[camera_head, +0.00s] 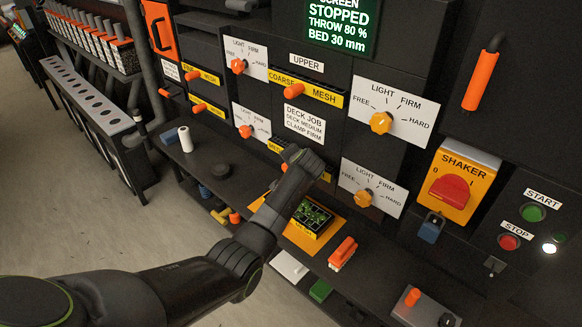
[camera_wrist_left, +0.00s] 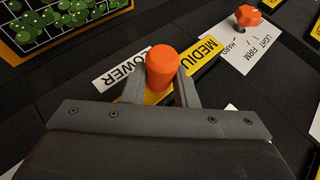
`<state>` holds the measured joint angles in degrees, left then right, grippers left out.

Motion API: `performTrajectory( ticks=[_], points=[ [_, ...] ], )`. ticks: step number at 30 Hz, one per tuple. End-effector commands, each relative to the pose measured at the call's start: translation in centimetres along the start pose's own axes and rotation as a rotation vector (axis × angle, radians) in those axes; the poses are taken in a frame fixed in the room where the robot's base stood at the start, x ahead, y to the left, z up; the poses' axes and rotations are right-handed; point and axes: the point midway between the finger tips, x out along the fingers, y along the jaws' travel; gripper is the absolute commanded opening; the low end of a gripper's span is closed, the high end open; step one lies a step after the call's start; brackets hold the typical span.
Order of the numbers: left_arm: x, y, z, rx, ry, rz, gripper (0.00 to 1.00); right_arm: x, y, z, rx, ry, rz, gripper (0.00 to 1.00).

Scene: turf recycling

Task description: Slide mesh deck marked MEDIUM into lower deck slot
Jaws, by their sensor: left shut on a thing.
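The mesh deck marked MEDIUM shows its yellow front strip (camera_head: 275,146) in the lower slot of the screen's front panel, partly covered by my left arm in the head view. In the wrist view the strip (camera_wrist_left: 208,48) reads "MEDIU", beside a white LOWER label (camera_wrist_left: 122,68). Its orange knob (camera_wrist_left: 162,62) stands between the fingers of my left gripper (camera_wrist_left: 161,90), which is shut on it. The fingertips are hidden in the head view. How deep the deck sits in the slot is hard to tell. My right gripper is not in view.
Above is the COARSE MESH deck (camera_head: 305,90) in the upper slot. Clamp knobs (camera_head: 381,122) (camera_head: 363,198) stick out at the right. The floor at left is open.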

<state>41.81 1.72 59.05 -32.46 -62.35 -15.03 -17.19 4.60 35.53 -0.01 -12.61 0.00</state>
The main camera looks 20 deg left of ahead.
Motion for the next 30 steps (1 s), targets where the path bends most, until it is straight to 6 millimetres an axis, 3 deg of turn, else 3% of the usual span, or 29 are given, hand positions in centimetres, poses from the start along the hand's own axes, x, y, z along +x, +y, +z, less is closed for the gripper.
performTrajectory(
  ticks=[22,23,28,30],
  points=[
    [0.7,-0.1,-1.6,-0.002,0.005,-0.004,0.0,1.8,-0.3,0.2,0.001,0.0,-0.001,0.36],
    [0.6,-0.2,-1.6,-0.002,0.004,-0.004,0.28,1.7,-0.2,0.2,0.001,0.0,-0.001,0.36],
    [0.6,-0.1,-1.6,-0.002,0.003,-0.003,0.51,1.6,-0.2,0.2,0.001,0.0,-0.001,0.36],
    [0.6,-0.1,-1.5,-0.002,0.002,-0.002,0.51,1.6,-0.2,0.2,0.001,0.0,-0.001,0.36]
  ],
)
